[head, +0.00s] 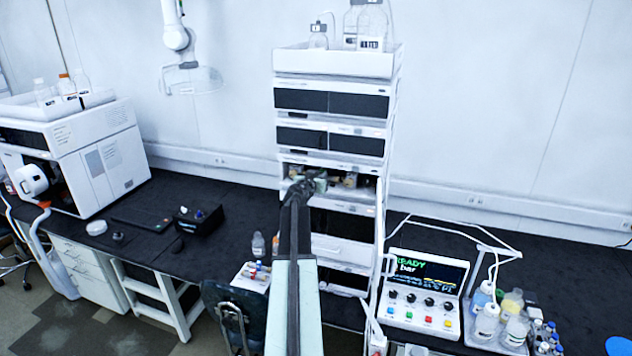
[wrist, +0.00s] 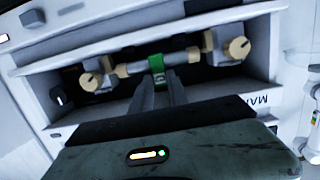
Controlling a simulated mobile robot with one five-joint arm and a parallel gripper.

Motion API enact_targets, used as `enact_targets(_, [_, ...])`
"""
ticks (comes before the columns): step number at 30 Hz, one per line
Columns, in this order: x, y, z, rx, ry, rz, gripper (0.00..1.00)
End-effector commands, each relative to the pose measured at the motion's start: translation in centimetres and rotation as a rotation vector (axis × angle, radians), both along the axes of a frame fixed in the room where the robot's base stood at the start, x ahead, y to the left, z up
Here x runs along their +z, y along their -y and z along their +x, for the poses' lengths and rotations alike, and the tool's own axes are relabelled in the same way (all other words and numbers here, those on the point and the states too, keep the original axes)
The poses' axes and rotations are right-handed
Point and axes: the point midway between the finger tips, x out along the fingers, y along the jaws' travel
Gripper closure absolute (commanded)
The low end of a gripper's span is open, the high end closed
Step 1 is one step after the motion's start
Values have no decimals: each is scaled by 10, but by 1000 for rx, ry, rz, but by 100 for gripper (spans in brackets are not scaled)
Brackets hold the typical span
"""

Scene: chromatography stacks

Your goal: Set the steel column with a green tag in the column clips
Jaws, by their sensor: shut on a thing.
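The steel column (wrist: 178,60) with a green tag (wrist: 157,64) lies crosswise in an open bay of the instrument stack, with tan end fittings. My gripper (wrist: 160,88) is shut on it at the tag; the gripper also shows in the head view (head: 318,178), reaching into the bay. The column lies between two grey clip blocks with tan knobs, the left clip (wrist: 98,78) and the right clip (wrist: 222,46). Its ends are close to both blocks. I cannot tell whether it is seated in the clips or just in front of them.
The bay's white shelf edge (wrist: 60,131) runs below and beside my gripper. The tall white stack (head: 333,60) carries bottles on top. A control box (head: 425,290) and several bottles stand to the right on the black bench. Another white instrument (head: 75,150) stands at left.

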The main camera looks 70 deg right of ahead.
Motion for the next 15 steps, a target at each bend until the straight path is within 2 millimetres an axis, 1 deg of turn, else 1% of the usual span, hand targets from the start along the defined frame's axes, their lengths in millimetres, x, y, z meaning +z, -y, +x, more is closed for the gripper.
enact_targets(1, [0,7,1,0,0,0,100])
enact_targets(6, [-1,21,2,1,0,-1,100])
enact_targets(9, [-12,19,2,1,-1,-1,100])
enact_targets(15, [-17,18,2,1,-1,0,100])
